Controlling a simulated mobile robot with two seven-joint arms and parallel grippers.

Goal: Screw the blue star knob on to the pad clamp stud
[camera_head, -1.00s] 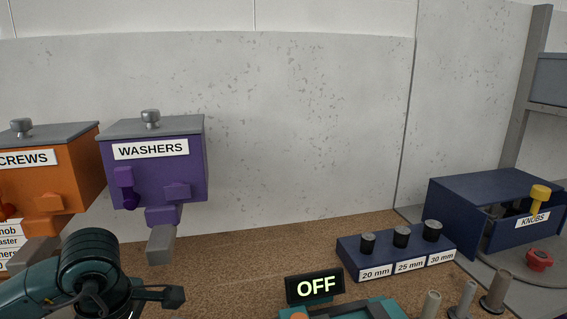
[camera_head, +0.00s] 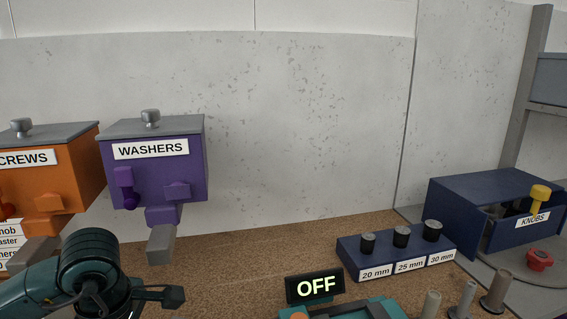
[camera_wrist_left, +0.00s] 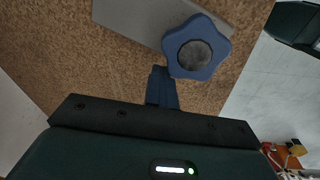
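The blue star knob (camera_wrist_left: 197,46) shows in the left wrist view with a round grey centre, overlapping the edge of a grey plate (camera_wrist_left: 130,18). A narrow dark-blue piece (camera_wrist_left: 162,88) stands between the knob and the dark body of my left gripper; I cannot tell what it belongs to. My left gripper (camera_head: 160,296) is at the lower left of the head view, below the washers bin. Its fingertips are not clear enough to show whether it is open or shut, or whether it touches the knob. I cannot make out the pad clamp stud. My right gripper is not identifiable.
The purple washers bin (camera_head: 152,170) and orange screws bin (camera_head: 50,172) are at the left. A block of sized pieces (camera_head: 395,250), an OFF display (camera_head: 314,287), several posts and a blue knobs box (camera_head: 490,190) are at the right. A red knob (camera_head: 539,260) lies before the box.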

